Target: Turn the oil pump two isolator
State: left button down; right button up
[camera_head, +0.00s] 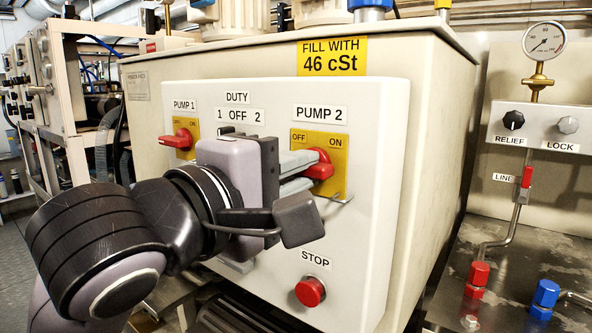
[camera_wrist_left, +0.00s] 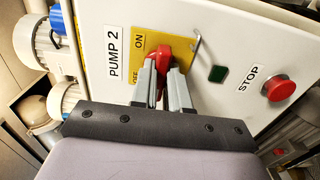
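The Pump 2 isolator is a red rotary handle (camera_head: 321,166) on a yellow OFF/ON plate (camera_head: 334,145) under the PUMP 2 label, on the pale panel. My left gripper (camera_head: 307,174) reaches in from the left. Its two grey fingers (camera_wrist_left: 163,72) lie close on either side of the red handle, with a narrow gap between them, and appear shut on it. The fingers hide part of the handle and the plate's lower left. My right gripper is in neither view.
A red STOP button (camera_head: 310,291) sits below on the same panel. The Pump 1 isolator (camera_head: 178,139) is at the left. A thin metal hook (camera_head: 340,199) sticks out by the yellow plate. A green indicator (camera_wrist_left: 218,73) shows near the handle. Relief knob (camera_head: 513,120) stands right.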

pick_arm(q)
jog(key=shift+r+m+p, duration=0.1)
jog(key=shift+m+p, duration=7.6)
jog(key=shift+m, duration=1.2)
jog(key=c, duration=1.1)
grip_release()
